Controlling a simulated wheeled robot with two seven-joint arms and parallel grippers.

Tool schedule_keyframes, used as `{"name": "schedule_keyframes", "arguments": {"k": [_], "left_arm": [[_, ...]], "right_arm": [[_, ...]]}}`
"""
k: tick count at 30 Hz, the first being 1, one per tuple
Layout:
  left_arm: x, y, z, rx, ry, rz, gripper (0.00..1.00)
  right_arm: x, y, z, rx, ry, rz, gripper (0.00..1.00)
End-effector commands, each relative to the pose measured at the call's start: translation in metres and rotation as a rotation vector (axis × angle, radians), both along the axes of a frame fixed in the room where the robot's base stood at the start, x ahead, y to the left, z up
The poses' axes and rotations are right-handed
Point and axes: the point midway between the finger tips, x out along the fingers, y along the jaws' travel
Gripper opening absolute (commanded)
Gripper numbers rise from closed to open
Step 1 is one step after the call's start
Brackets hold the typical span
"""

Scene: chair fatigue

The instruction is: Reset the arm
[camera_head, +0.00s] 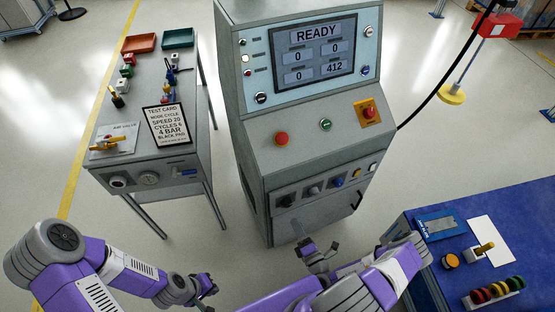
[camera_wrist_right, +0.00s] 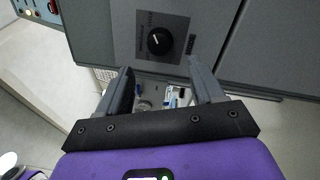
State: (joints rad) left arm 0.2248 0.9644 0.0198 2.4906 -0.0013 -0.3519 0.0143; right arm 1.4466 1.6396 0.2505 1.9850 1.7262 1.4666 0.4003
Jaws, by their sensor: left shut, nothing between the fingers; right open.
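My right gripper (camera_head: 320,254) is in front of the lower part of the grey console (camera_head: 300,155). In the right wrist view its two fingers (camera_wrist_right: 160,80) are apart, with nothing held between them. Ahead of them is a black rotary knob (camera_wrist_right: 159,41) with a white mark, on a grey plate; I cannot match it to a knob in the head view. My left gripper (camera_head: 208,287) is low in front of the side table (camera_head: 190,150), shut and empty. The console screen (camera_head: 314,50) reads READY, with 0, 0, 0 and 412.
The side table holds a test card (camera_head: 166,124), a yellow-handled air valve (camera_head: 109,143), and red (camera_head: 139,43) and green (camera_head: 178,38) trays. A blue bench (camera_head: 420,262) stands at the lower right. The console bears a red button (camera_head: 281,139). Open floor lies between table and console.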

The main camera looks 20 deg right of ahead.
Motion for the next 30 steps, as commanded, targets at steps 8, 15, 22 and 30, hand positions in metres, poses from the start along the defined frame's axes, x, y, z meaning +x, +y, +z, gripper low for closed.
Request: {"name": "schedule_keyframes", "arguments": {"k": [8, 15, 22, 30], "left_arm": [[0.0, 0.0, 0.0, 0.0, 0.0, 0.0, 0.0], [0.0, 0.0, 0.0, 0.0, 0.0, 0.0, 0.0], [0.0, 0.0, 0.001, 0.0, 0.0, 0.0, 0.0], [0.0, 0.0, 0.001, 0.0, 0.0, 0.0, 0.0]], "right_arm": [[0.004, 0.016, 0.006, -0.021, -0.009, 0.079, 0.67], [-0.022, 0.149, 0.044, -0.294, -0.122, 0.78, 0.67], [-0.137, 0.216, 0.036, -0.895, -0.42, 1.61, 0.67], [-0.153, 0.161, 0.001, -1.861, -1.053, 2.09, 0.67]]}}
